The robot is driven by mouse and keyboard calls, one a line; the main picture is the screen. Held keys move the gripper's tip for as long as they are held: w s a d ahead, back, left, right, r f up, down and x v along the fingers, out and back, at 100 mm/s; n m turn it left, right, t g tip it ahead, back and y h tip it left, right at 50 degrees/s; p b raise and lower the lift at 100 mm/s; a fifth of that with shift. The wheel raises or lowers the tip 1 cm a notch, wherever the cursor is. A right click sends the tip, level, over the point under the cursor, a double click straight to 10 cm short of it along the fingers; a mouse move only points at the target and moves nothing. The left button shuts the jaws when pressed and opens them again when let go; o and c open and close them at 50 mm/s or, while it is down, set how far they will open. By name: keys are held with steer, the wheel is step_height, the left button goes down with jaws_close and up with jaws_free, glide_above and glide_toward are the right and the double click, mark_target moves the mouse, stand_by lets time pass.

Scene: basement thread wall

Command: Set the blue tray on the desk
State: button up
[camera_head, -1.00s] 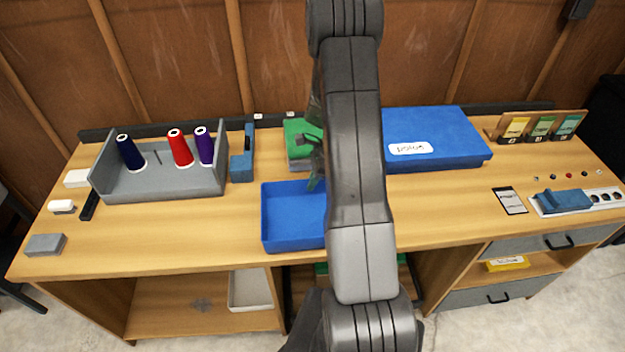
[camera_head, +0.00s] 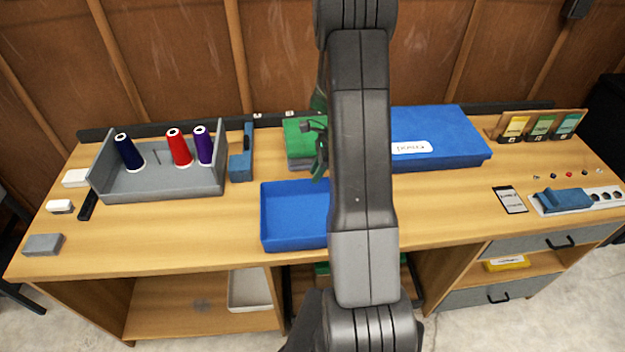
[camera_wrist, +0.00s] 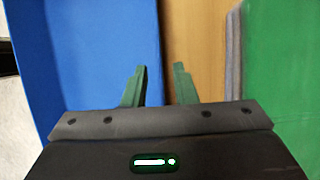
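The blue tray (camera_head: 285,222), open and empty where it shows, sits upright on the desk (camera_head: 180,235) near its front edge. My arm hides its right part. In the wrist view the blue tray (camera_wrist: 95,50) fills the left side. My gripper (camera_head: 320,150) is partly hidden by my arm, above the desk near the tray's back edge. In the wrist view my gripper (camera_wrist: 159,70) has its two green fingers apart with nothing between them. The left finger overlaps the tray's edge in the picture; contact cannot be told.
A green box (camera_head: 298,140) stands behind the tray, and a large blue box (camera_head: 440,145) at the back right. A grey holder (camera_head: 165,187) with thread cones (camera_head: 180,148) is at left. A phone-like card (camera_head: 510,200) lies at right.

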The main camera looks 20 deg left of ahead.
steer(key=v, duration=0.8)
steer(key=shift+b, duration=0.45)
